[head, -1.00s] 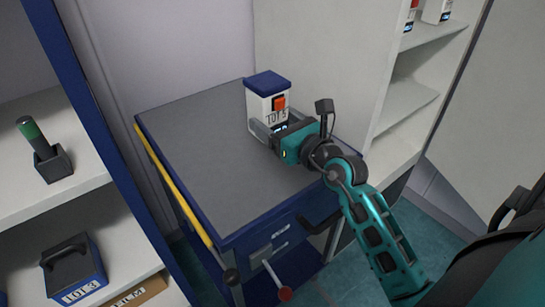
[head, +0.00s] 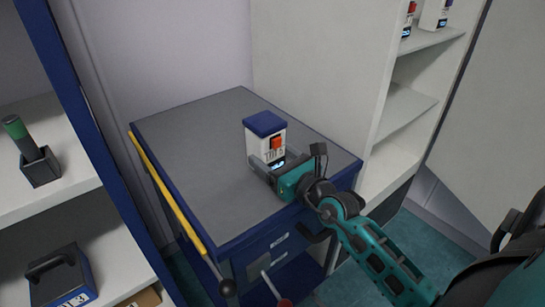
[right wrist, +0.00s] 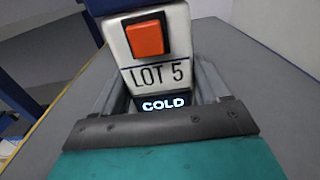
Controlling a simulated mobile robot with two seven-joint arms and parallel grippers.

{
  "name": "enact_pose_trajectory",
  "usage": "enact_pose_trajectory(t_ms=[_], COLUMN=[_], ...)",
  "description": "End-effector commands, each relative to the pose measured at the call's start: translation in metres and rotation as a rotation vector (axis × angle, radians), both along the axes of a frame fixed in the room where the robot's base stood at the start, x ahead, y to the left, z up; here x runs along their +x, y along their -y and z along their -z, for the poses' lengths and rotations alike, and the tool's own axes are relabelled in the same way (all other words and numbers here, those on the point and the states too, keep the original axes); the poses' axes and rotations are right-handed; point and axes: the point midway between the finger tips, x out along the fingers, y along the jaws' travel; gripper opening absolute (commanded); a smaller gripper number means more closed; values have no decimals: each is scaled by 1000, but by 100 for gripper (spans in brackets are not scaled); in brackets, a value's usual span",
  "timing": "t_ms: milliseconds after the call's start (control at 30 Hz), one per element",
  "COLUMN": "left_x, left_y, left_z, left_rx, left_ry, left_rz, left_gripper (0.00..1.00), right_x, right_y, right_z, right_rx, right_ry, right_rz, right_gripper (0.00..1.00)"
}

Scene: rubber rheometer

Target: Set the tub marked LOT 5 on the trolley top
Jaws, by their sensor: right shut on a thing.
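The tub marked LOT 5 (head: 265,133) is white with a blue lid and an orange-red square on its front. It is upright, over the right part of the grey trolley top (head: 190,165). My right gripper (head: 268,168) is shut on its lower part. In the right wrist view the tub (right wrist: 150,75) stands between the fingers (right wrist: 160,97), showing "LOT 5" and a lit "COLD" display. Its base is hidden by the gripper, so I cannot tell whether it touches the top. My left gripper is not in view.
The trolley has a yellow bar (head: 165,185) on its left side. A left shelf holds a green-topped cylinder in a dark holder (head: 40,165) and a dark-and-blue handled box (head: 62,280). A white shelf unit (head: 400,125) stands at right. The trolley top's left part is clear.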

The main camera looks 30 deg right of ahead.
Motion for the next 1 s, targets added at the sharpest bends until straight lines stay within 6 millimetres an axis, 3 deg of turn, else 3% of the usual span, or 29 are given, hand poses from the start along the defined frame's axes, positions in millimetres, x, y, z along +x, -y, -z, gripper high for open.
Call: enact_pose_trajectory(t_ms=[300, 600, 767, 1000], left_x=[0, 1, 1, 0], left_y=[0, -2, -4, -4], left_z=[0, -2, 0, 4], left_rx=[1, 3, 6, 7], left_ry=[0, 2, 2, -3], left_rz=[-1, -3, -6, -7], left_gripper=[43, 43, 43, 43], right_x=[0, -1, -21, -64], right_y=[0, 0, 2, 5], right_z=[1, -2, 0, 0], right_rx=[1, 2, 2, 0], right_ry=[-1, -2, -5, -5], right_rz=[0, 0, 0, -1], right_gripper=[100, 100, 100, 100])
